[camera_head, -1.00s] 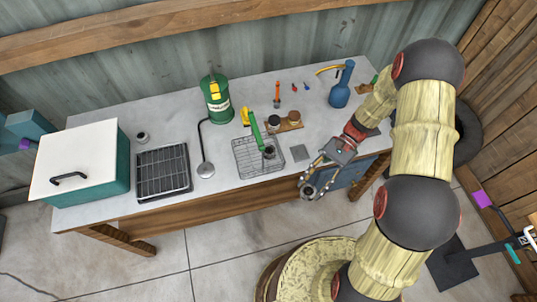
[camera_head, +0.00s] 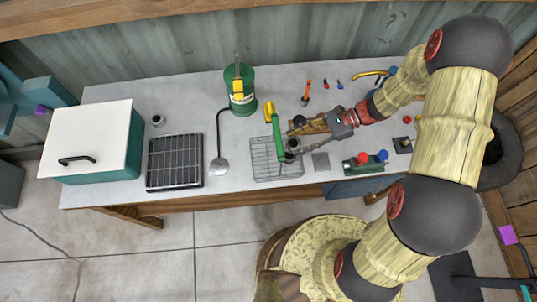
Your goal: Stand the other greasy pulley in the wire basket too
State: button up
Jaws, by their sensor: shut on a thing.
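The wire basket (camera_head: 262,172) stands on the bench near the front edge, with a long green thing (camera_head: 276,130) slanting across it. My gripper (camera_head: 292,145) reaches in from the right, over the basket's right part, with its fingers shut. A small dark pulley (camera_head: 292,144) shows at the fingertips, at the basket's right side. The two pulleys cannot be told apart there; fingers and the green thing cover part of that spot. I cannot tell whether the held pulley touches the basket.
A black rack (camera_head: 175,160) and a white-lidded teal box (camera_head: 90,140) stand left. A wooden tray with jars (camera_head: 310,125) lies under my arm. A green block with red and blue knobs (camera_head: 365,168) stands right.

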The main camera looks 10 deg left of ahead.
send_over(267, 161)
notch_tip(267, 161, down, 3)
jog(key=shift+f+b, duration=0.1)
jog(key=shift+b, duration=0.7)
jog(key=shift+f+b, duration=0.4)
jog(key=shift+f, duration=1.5)
jog(key=shift+f, duration=0.1)
jog(key=o, duration=1.2)
